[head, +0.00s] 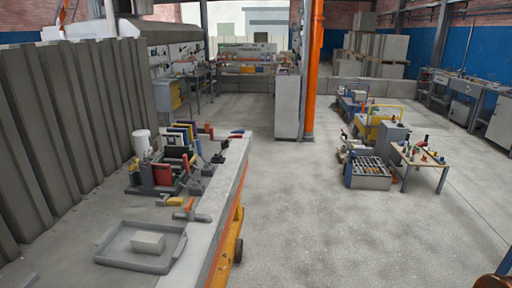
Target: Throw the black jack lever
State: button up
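On the grey bench at the left, a cluster of small coloured plates and blocks (164,175) stands together, in red, yellow, blue, white and black. Dark lever-like parts (217,157) stick up at its right side, close to the bench edge. They are too small for me to tell which is the black jack lever or how it is set. Orange-tipped handles (176,201) lie in front of the cluster.
A grey tray (112,260) holding a pale block (148,242) lies on the near bench. Tall grey panels (75,110) line the left. An orange column (313,70) stands mid-room. Right, a small wooden table (425,158) and carts stand. The floor (310,215) between is clear.

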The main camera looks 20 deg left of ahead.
aim_at(225, 145)
jog(key=u, duration=0.05)
jog(key=i, duration=1.3)
jog(key=u, duration=0.7)
jog(key=i, duration=1.15)
jog(key=u, duration=1.6)
jog(key=i, duration=0.5)
jog(key=u, duration=0.4)
